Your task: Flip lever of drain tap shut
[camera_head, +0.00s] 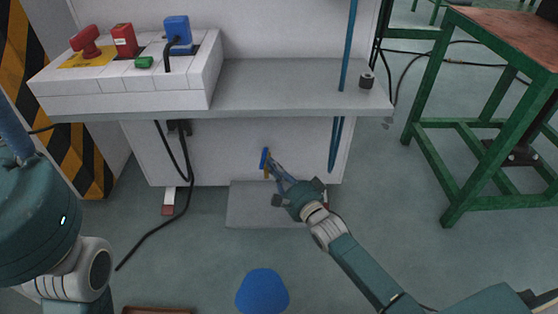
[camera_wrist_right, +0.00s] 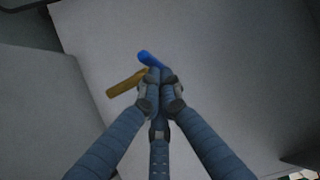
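The drain tap has a blue lever (camera_head: 264,158) and a brass-coloured body, low on the front of the pale cabinet. The right wrist view shows the blue lever (camera_wrist_right: 149,59) and the brass body (camera_wrist_right: 124,83) just beyond my fingertips. My right gripper (camera_head: 273,165) is at the tap, its fingers drawn together. In the right wrist view the fingertips (camera_wrist_right: 160,78) meet at the lever's near end and hide it. I cannot tell whether they pinch the lever or only touch it. My left arm shows at the left, but its gripper is out of view.
A grey shelf (camera_head: 290,88) juts out above the tap, with a control box (camera_head: 130,90) on its left. A grey plate (camera_head: 255,215) lies below the tap. A blue object (camera_head: 262,291) stands in front. A green-framed table (camera_head: 455,125) is at the right.

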